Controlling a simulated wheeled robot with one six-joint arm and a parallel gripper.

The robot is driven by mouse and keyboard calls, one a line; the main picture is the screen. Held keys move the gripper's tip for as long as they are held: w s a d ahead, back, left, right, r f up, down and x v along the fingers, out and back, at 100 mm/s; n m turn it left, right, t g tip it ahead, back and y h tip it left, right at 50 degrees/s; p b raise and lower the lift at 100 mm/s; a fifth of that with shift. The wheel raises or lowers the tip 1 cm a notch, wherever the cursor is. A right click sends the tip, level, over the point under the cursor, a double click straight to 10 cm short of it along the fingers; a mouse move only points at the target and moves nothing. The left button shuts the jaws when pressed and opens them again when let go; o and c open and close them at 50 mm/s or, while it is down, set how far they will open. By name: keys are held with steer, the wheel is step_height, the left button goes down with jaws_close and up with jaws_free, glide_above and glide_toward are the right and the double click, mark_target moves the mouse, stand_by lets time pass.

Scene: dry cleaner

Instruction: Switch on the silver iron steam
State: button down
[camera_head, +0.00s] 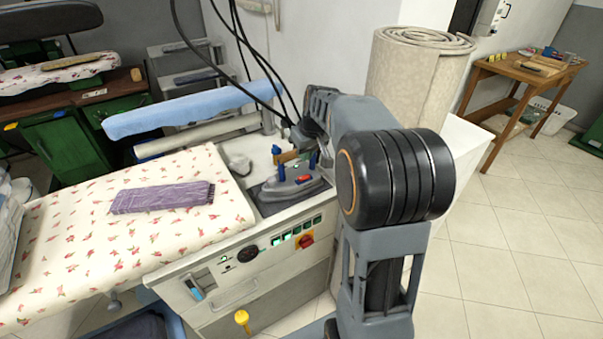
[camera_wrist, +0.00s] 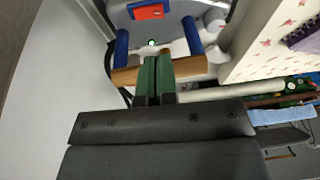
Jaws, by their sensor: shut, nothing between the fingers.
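The silver iron (camera_head: 293,188) rests on its dark plate at the right end of the ironing table. It has blue posts, a brown handle and a red switch (camera_head: 303,179) on top. In the wrist view the red switch (camera_wrist: 150,11) is at the top, with a small lit green light (camera_wrist: 151,42) below it. The brown handle (camera_wrist: 188,68) spans between the blue posts. My gripper (camera_wrist: 157,60) is shut and empty, its green fingertips overlapping the handle in view; I cannot tell whether they touch. In the head view my wrist is above the iron and the fingertips are unclear.
The table's front panel (camera_head: 250,283) has a gauge, several green-lit buttons and a red rotary switch (camera_head: 306,241). A folded purple cloth (camera_head: 162,197) lies on the floral cover (camera_head: 75,241). Black cables hang behind the iron. A rolled beige carpet (camera_head: 408,80) stands behind my arm.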

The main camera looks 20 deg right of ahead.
mark_target(299, 178)
steer(key=x, duration=0.6)
steer(key=shift+s+a, duration=0.1)
steer(key=shift+s, duration=0.15)
steer(key=shift+a+f, duration=0.1)
steer(key=shift+f, duration=1)
